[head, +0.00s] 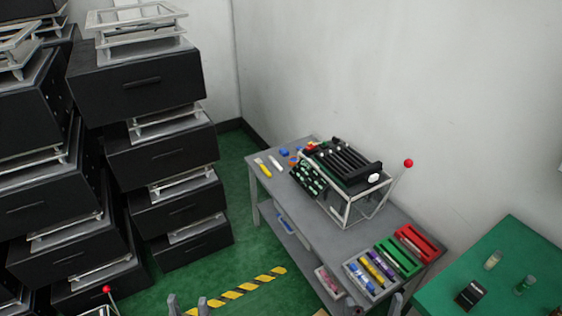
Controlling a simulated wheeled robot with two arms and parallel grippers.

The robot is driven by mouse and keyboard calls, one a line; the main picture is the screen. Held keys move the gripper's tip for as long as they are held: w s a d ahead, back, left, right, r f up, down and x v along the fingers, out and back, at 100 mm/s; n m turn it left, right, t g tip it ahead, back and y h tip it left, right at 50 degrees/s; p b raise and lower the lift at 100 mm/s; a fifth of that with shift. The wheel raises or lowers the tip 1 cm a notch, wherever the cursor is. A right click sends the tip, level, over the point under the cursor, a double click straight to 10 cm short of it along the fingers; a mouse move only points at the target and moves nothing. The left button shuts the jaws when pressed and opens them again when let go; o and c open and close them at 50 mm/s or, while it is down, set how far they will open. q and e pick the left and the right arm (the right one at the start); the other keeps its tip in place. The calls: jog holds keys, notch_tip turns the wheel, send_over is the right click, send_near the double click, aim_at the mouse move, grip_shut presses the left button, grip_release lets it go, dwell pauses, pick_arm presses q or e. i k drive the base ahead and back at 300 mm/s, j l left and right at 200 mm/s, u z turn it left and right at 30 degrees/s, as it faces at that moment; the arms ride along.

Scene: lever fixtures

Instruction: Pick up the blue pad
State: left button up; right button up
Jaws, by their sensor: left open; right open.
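A small blue piece (284,152), perhaps the blue pad, lies on the far left part of the grey table (262,190). It is too small to tell its exact shape. My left gripper (188,304) shows at the bottom edge with two grey fingertips apart, open and empty. It is over the floor, well apart from the table's far end. Neither gripper touches the blue piece.
A lever fixture (345,170) with a red ball knob (408,163) stands on the table. Red (420,243) and green (398,257) trays and a marker tray (370,275) sit nearer. Black drawer boxes (140,85) are stacked left. A green table (500,255) is right. Green floor between is open.

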aim_at(285, 153)
jog(key=i+l+u, duration=0.1)
jog(key=i, duration=0.15)
jog(key=u, duration=2.8)
jog(key=z, duration=2.85)
jog(key=i+j+u, duration=0.1)
jog(key=i+j, duration=0.15)
jog(key=i, duration=0.4)
jog(key=i+j+u, duration=0.1)
jog(key=i, duration=0.55)
jog(key=i+j+u, duration=0.1)
jog(key=i+j, duration=0.2)
jog(key=i, duration=0.35)
